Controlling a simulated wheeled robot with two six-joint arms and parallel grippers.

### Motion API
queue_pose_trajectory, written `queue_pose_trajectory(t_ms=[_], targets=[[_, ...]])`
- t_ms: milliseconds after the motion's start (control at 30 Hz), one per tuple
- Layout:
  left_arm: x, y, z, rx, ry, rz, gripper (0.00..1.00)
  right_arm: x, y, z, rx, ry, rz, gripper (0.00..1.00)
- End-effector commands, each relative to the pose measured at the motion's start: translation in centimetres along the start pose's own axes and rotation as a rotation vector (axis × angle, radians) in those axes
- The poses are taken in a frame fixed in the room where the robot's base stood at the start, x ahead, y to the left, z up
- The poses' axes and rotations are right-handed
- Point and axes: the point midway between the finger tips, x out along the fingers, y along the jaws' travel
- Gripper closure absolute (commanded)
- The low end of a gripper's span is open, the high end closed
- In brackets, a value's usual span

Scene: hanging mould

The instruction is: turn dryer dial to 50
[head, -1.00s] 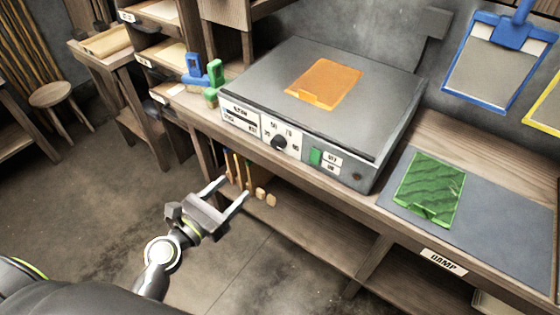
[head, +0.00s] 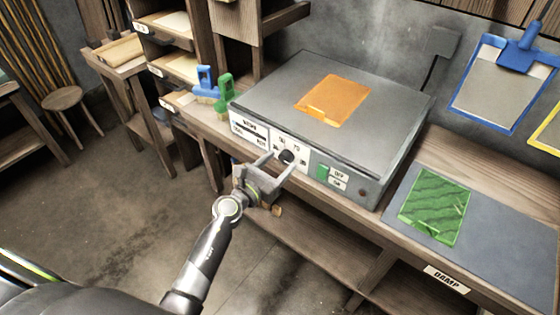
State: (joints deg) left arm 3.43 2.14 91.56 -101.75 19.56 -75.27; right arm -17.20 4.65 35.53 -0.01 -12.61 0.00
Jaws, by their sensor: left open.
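The dryer (head: 395,115) is a grey flat-topped box on the wooden bench. Its black dial (head: 287,157) sits on a white numbered plate on the front face. The dial's setting is too small to read for certain. My left gripper (head: 279,163) is open in front of the dial, its two fingers pointing at the plate, one on each side of the dial in the picture. I cannot tell whether they touch it. My right gripper is not in view.
An orange sheet (head: 334,100) lies on the dryer and a green sheet (head: 434,206) on the grey mat (head: 500,235) marked DAMP. Blue (head: 206,84) and green (head: 225,92) brushes stand left of the dryer.

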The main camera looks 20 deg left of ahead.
Motion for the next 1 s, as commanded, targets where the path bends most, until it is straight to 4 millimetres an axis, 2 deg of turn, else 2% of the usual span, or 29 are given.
queue_pose_trajectory(t_ms=[133, 433, 767, 1000], targets=[[0.91, -0.03, 0.00, 0.000, 0.000, 0.000, 0.43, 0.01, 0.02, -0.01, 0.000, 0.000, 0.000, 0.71], [1.05, -0.03, 0.01, 0.000, 0.000, 0.000, 0.43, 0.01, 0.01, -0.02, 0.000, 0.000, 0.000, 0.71], [1.03, -0.02, 0.01, 0.000, 0.000, 0.000, 0.86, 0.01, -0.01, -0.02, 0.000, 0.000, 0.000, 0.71], [1.03, 0.00, 0.06, -0.020, 0.000, 0.000, 0.86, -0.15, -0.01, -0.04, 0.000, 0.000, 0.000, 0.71]])
